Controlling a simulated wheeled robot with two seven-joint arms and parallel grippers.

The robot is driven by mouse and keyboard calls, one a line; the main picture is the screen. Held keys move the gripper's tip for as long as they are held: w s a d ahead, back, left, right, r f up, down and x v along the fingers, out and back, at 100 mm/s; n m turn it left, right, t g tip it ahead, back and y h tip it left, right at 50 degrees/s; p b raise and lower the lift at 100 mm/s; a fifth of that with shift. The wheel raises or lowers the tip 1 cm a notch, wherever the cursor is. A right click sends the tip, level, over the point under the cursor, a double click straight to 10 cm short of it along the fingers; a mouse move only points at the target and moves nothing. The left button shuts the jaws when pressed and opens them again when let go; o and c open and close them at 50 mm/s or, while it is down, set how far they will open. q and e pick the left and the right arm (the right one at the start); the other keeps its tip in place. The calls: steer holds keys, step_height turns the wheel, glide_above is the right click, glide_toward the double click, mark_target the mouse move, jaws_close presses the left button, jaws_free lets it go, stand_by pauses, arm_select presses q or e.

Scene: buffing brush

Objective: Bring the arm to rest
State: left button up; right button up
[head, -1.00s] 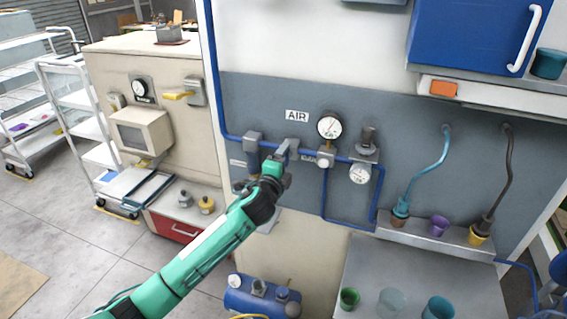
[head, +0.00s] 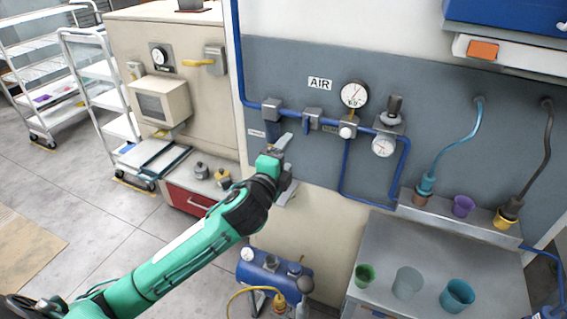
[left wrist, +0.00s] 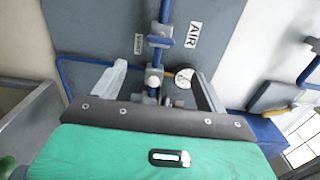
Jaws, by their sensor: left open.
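My left arm (head: 185,252) is green and reaches in from the lower left in the head view. Its gripper (head: 284,163) is in front of the wall, below the blue air pipe (head: 330,124) and its valves. In the left wrist view the two fingers of the gripper (left wrist: 162,75) stand apart with nothing held between them. The pipe, a valve and a gauge (left wrist: 183,77) show beyond the gap. The gripper looks clear of the pipe, though the exact distance is hard to tell. My right gripper is not in view.
A steel bench (head: 440,262) with several cups stands at the right. A blue compressor (head: 272,272) is low below my gripper. A beige cabinet (head: 165,60) and a white cart (head: 100,90) stand at the left. Open floor (head: 100,215) lies at the lower left.

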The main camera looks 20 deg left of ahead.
arm_select(q)
steer(key=shift+s, duration=0.35)
